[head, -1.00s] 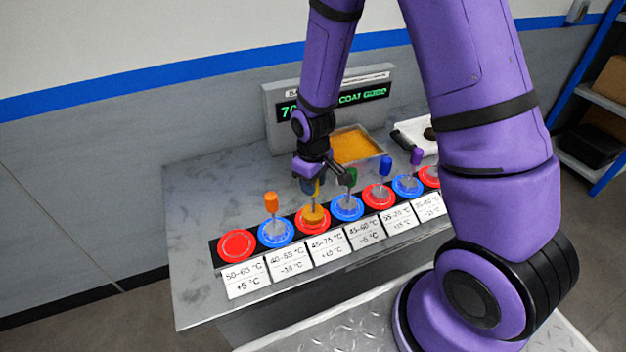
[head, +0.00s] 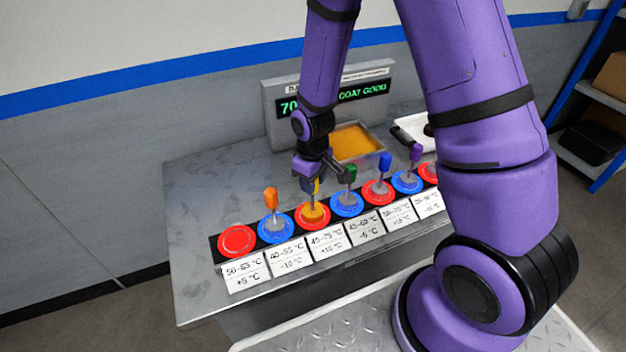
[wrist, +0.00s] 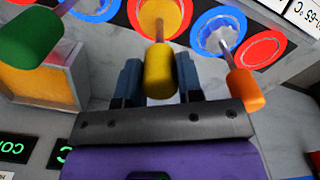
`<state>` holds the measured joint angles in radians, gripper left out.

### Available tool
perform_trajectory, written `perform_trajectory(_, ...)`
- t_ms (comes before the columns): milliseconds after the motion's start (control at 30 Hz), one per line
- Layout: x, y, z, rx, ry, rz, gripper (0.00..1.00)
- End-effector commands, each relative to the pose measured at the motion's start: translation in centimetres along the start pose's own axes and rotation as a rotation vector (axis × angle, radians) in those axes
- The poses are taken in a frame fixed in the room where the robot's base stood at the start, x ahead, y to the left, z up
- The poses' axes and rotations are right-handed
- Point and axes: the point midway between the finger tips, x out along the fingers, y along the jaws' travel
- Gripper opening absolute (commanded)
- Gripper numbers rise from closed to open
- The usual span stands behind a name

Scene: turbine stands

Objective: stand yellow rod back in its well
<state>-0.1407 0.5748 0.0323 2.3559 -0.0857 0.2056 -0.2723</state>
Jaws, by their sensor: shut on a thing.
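The yellow rod's handle (wrist: 159,72) is between the two fingers of my gripper (wrist: 160,80) in the wrist view. Its shaft runs down to a yellow-coated stand inside a red-ringed well (head: 313,217). The rod's lower end meets the yellow part in that well; how deep it sits is hidden. In the head view my gripper (head: 313,184) is above this well, shut on the yellow handle, of which only a little shows. The same well also shows at the top of the wrist view (wrist: 160,14).
An orange rod (head: 270,200) and a green rod (head: 348,175) stand in blue-ringed wells on either side, close to my fingers. Blue (head: 385,163) and purple (head: 416,152) rods stand further right. A tray of orange powder (head: 357,143) and a display (head: 376,91) are behind.

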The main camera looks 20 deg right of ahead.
Motion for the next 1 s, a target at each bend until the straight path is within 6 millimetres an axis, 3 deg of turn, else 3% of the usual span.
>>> perform_trajectory(433, 0.83, -0.18, 0.48, 0.0, -0.013, -0.005, 0.0)
perform_trajectory(467, 0.83, -0.18, 0.49, 0.0, -0.014, -0.005, 0.36)
perform_trajectory(600, 0.78, -0.15, 0.41, 0.0, -0.012, -0.004, 0.63)
perform_trajectory(767, 0.67, -0.11, 0.3, 0.0, -0.009, -0.003, 0.63)
perform_trajectory(833, 0.66, -0.1, 0.29, 0.0, -0.008, -0.003, 0.72)
perform_trajectory(1000, 0.61, -0.08, 0.24, 0.0, -0.007, -0.003, 0.72)
